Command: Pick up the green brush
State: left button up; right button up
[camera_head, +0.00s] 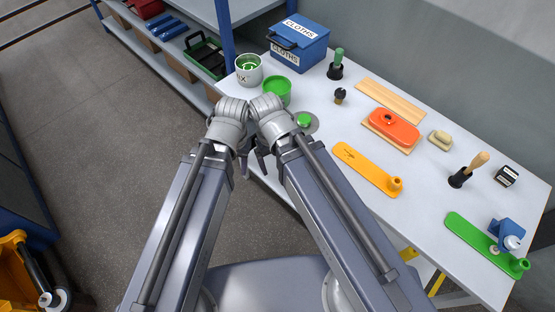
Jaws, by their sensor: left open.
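The item that best fits the green brush (338,57) has an upright green handle on a dark base. It stands on the grey-white table (325,135) near the far edge, right of the blue box. My left gripper (254,162) is open, with its dark fingers pointing down between my two wrists at the table's left edge. It is well apart from the brush and nearer to me. My right gripper is mostly hidden by my own arms, so its jaws do not show clearly.
A blue cloths box (299,55), a white tin (249,70) and a green pot (277,92) stand at the far left of the table. A blue-posted shelf (165,40) adjoins.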

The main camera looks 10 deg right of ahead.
aim_at(339, 54)
jog(key=z, duration=1.95)
jog(key=u, duration=1.2)
jog(key=i+j+u, duration=0.65)
jog(key=i, duration=0.05)
